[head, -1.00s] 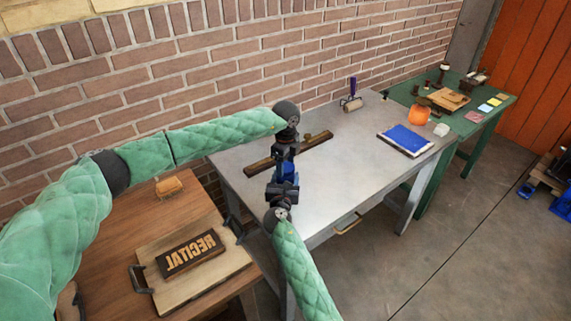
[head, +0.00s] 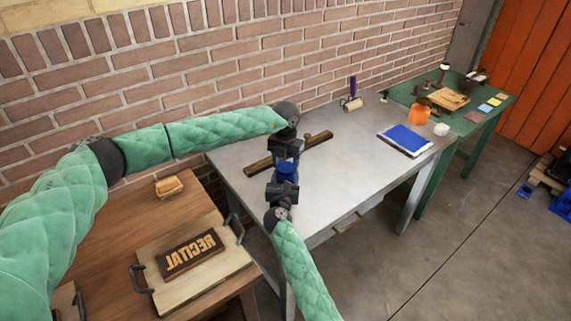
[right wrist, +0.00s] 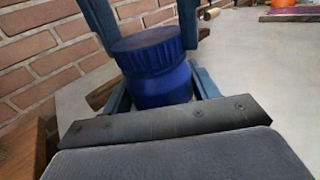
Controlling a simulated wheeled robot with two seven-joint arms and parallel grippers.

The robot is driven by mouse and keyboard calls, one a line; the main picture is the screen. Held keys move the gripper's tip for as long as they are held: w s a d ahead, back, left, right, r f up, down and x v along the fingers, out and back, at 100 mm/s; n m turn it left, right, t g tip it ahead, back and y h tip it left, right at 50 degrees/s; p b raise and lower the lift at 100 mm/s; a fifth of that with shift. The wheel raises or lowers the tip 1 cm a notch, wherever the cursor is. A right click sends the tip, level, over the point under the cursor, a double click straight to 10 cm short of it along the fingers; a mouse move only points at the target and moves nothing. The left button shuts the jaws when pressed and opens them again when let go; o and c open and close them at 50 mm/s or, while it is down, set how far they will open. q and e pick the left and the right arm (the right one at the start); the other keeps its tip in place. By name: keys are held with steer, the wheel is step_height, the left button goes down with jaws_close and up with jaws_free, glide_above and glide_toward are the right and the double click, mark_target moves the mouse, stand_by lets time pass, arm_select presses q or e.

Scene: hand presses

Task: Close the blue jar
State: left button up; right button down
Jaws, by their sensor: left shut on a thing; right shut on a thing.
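The blue jar (right wrist: 165,88) shows in the right wrist view with its ribbed blue lid (right wrist: 150,46) resting on top of the body. How tightly the lid is seated cannot be told. My right gripper (right wrist: 163,97) is shut on the jar's body, one finger on each side. My left gripper (right wrist: 146,38) is shut on the lid from above, its fingers on both sides. In the head view, the jar (head: 287,171) is a small blue shape between my left gripper (head: 286,160) above and my right gripper (head: 284,182) below. The grippers partly hide it.
The jar is over the grey metal table (head: 340,180). A dark wooden bar (head: 316,142) lies behind it. A wooden table (head: 115,237) with a press board stands at left. The table's right middle is clear.

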arm_select(q)
steer(key=m, duration=2.6)
arm_select(e)
steer(key=shift+f, duration=0.1)
arm_select(q)
steer(key=o, duration=1.2)
steer(key=shift+c, duration=0.2)
step_height(320, 180, up, 12)
steer(key=shift+f, duration=0.1)
arm_select(e)
steer(key=shift+c, duration=1.6)
jaws_free()
